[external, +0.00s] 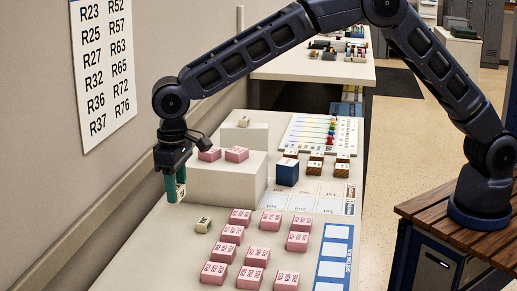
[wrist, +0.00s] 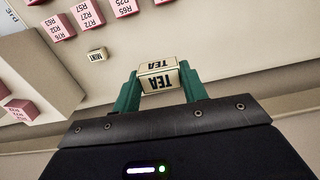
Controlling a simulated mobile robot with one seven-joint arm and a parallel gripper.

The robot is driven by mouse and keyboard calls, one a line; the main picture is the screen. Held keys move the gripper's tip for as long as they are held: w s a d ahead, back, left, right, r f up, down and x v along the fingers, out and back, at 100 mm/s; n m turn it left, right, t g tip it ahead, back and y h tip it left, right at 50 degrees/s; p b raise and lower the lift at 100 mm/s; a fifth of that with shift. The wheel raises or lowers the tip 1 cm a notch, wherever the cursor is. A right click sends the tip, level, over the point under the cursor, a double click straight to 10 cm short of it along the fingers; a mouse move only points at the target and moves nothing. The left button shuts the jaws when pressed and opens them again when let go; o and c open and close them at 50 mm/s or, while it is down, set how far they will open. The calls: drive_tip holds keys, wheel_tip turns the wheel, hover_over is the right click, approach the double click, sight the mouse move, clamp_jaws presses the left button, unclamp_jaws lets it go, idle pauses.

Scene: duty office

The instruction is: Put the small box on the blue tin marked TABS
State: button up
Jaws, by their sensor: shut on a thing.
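My gripper (external: 175,187) is shut on a small cream box marked TEA (wrist: 159,79), held between its green fingers. In the external view the held box (external: 181,191) is partly hidden by a finger, left of the white stepped block. The blue tin (external: 287,173) stands right of that block, well to the right of my gripper; its marking is too small to read. Nothing rests on its top. A smaller cream box marked MINT (wrist: 97,54) lies on the table; it also shows in the external view (external: 203,225).
The white stepped block (external: 226,182) carries two pink boxes (external: 236,154) and stands between my gripper and the tin. Several pink boxes (external: 271,221) fill the near table. Small brown boxes (external: 315,167) stand right of the tin. The wall is close on the left.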

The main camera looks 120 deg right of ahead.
drive_tip(key=shift+r, duration=0.55)
drive_tip(key=shift+s+d, duration=0.1)
drive_tip(key=s+d+r+m, duration=0.2)
drive_tip(key=s+d, duration=0.7)
wheel_tip(320, 180, up, 5)
drive_tip(key=m, duration=0.6)
hover_over(288, 161)
wheel_tip(288, 161, down, 19)
drive_tip(key=shift+w+a+f, duration=0.1)
drive_tip(key=shift+a+f, duration=0.05)
drive_tip(key=shift+f, duration=0.15)
